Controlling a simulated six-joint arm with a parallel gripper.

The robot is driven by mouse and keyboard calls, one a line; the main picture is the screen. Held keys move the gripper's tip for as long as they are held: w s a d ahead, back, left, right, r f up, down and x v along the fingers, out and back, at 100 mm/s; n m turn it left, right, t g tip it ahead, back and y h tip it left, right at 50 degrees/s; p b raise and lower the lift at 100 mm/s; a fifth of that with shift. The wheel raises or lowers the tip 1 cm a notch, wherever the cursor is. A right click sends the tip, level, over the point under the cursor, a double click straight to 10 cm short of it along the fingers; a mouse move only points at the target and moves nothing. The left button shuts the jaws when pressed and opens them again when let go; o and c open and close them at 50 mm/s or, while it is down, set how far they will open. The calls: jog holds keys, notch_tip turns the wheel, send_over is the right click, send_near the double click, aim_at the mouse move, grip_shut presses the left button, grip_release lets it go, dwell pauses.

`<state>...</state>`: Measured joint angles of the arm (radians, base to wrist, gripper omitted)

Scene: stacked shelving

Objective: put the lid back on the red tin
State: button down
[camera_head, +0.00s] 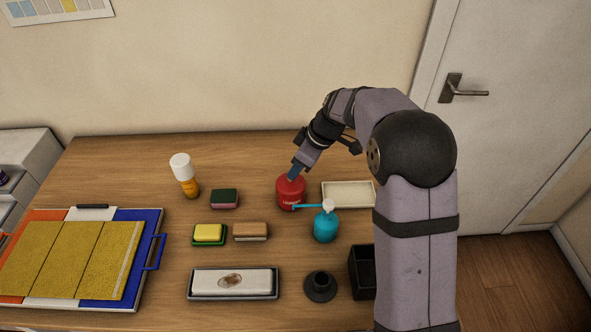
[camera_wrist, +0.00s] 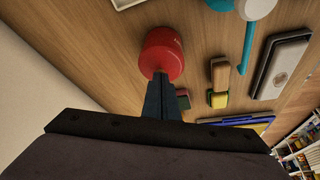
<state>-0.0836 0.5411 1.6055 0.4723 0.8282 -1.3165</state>
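The red tin (camera_head: 290,198) stands upright on the wooden table, with pale lettering on its side. It also shows in the wrist view (camera_wrist: 156,40). A red lid (camera_wrist: 163,64) appears to sit on its top; I cannot tell whether it is fully seated. My gripper (camera_head: 293,175) comes down at a tilt from the upper right onto the top of the tin. In the wrist view its fingers (camera_wrist: 160,76) are close together at the middle of the lid and look shut on it. The fingertips hide the exact contact.
A teal pump bottle (camera_head: 326,227) stands just in front, its spout pointing toward the tin. A cream tray (camera_head: 348,195) is close on the right. Sponges (camera_head: 224,199), a brush (camera_head: 250,231) and an orange bottle (camera_head: 189,187) are left. A black box (camera_head: 362,272) is front right.

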dwell(0.3)
notch_tip(320, 180, up, 7)
jog(key=p, duration=0.4)
dwell(0.5)
dwell(0.4)
jog(key=s+d+f+m+h, duration=0.1)
jog(key=s+d+m, duration=0.3)
jog(key=s, duration=0.5)
jog(key=s+d+f+m+g+h, duration=0.1)
jog(key=s+d+m, duration=0.3)
jog(key=s, duration=0.5)
jog(key=s+d+f+m+g+h, duration=0.1)
jog(key=s+d+f+m+h, duration=0.1)
jog(key=s, duration=0.8)
jog(key=shift+d+f+m, duration=0.4)
jog(key=shift+d+m, duration=0.25)
jog(key=shift+d, duration=0.05)
jog(key=shift+d+f+m, duration=0.35)
jog(key=shift+d+m, duration=0.3)
